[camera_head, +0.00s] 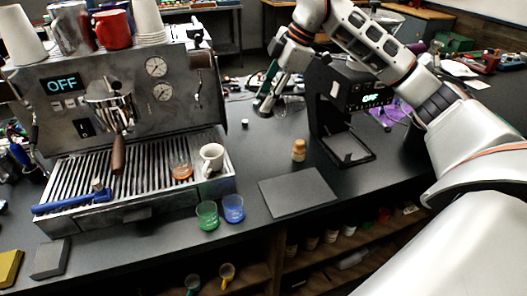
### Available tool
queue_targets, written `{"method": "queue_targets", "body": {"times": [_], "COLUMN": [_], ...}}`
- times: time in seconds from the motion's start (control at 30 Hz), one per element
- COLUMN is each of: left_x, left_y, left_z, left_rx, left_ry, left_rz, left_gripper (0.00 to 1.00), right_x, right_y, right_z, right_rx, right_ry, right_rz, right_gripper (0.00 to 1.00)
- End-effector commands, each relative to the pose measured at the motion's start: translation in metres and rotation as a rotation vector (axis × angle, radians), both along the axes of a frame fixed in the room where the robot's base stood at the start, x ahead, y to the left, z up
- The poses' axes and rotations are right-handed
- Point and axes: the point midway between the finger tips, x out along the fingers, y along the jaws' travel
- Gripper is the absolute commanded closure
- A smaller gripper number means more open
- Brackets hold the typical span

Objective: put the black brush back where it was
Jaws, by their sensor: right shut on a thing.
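My right arm comes in from the right, and my right gripper (270,92) hangs above the counter between the espresso machine and the grinder. It is shut on a dark, slim thing that I take to be the black brush (264,105). The brush is small and partly hidden by the fingers, so its bristles are not clear. It appears held above the counter, apart from the machine. My left gripper is not in view.
The espresso machine (150,95) stands at left, with a blue-handled tool (72,201) and a white cup (212,158) on its tray. Green (207,215) and blue (233,209) cups stand in front. A wooden-topped piece (299,150), grey mat (297,191) and black grinder (345,105) are to the right.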

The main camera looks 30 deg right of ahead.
Motion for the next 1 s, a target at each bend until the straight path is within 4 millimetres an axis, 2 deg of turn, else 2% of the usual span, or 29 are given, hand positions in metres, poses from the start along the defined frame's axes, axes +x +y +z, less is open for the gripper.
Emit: {"method": "queue_targets", "body": {"times": [0.1,0.4,0.5,0.77,1.0], "left_x": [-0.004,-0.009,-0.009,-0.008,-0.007], "left_y": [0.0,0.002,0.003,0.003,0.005], "left_z": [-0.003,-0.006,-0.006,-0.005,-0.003], "left_rx": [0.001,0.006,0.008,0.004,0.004], "left_ry": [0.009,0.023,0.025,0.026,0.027], "left_rz": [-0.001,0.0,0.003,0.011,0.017], "left_gripper": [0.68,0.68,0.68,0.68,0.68], "right_x": [-0.001,-0.001,-0.001,0.0,-0.001], "right_y": [0.0,0.001,0.001,0.0,0.0], "right_z": [-0.032,-0.103,-0.12,-0.14,-0.17], "right_rx": [0.0,0.0,0.001,0.0,0.001], "right_ry": [0.007,0.005,0.003,0.001,0.003], "right_rz": [0.002,0.004,0.004,0.003,0.002], "right_gripper": [0.91,0.91,0.91,0.91,0.91]}}
